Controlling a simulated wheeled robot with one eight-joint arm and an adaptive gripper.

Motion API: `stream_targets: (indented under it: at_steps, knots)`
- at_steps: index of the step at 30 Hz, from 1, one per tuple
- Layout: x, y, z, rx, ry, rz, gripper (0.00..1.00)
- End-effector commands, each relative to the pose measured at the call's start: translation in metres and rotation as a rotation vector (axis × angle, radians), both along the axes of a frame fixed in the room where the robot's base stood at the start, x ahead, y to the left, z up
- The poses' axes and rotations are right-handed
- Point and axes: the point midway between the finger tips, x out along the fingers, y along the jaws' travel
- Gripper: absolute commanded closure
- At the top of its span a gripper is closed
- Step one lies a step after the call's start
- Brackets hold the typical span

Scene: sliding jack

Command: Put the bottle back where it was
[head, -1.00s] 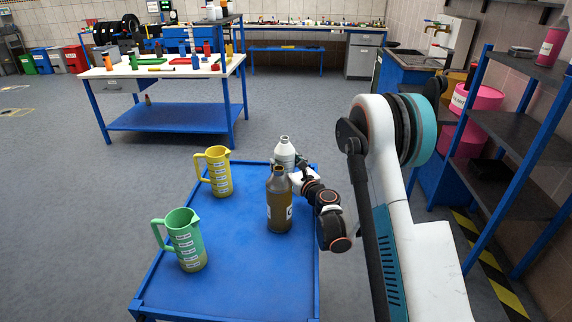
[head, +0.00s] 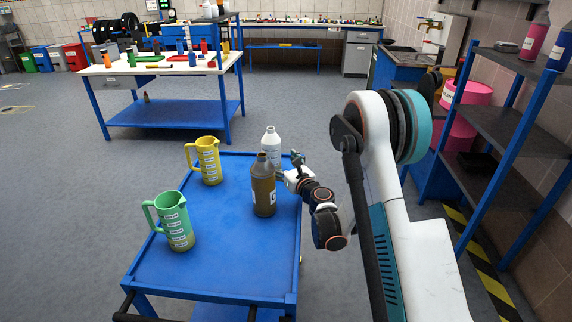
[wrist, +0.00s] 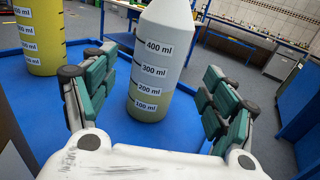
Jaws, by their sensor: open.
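A white bottle (head: 272,145) stands upright on the blue cart top (head: 215,255), near its far edge. In the wrist view the white bottle (wrist: 160,60), with black volume marks, stands between and beyond my open fingers, with visible room on both sides. My gripper (head: 293,170) is just right of it in the head view, low near the cart top; it also shows in the wrist view (wrist: 160,85). A brown bottle (head: 263,190) stands upright nearer the camera, partly covering the white one.
A yellow jug (head: 207,160) and a green jug (head: 176,222) stand on the cart's left side. The cart's front middle is clear. A dark shelf rack (head: 505,125) is at the right. A cluttered workbench (head: 165,70) stands behind, across open floor.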

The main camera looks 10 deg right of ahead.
Motion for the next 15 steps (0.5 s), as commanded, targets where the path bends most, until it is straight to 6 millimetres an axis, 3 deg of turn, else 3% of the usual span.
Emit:
stream_targets:
  at_steps: [5,10,15]
  knots:
    - [-0.001,-0.004,0.026,0.092,0.008,-0.035,0.22]
    - [-0.010,-0.026,0.091,0.368,0.036,-0.139,0.22]
    - [-0.033,-0.051,0.150,0.700,0.072,-0.258,0.22]
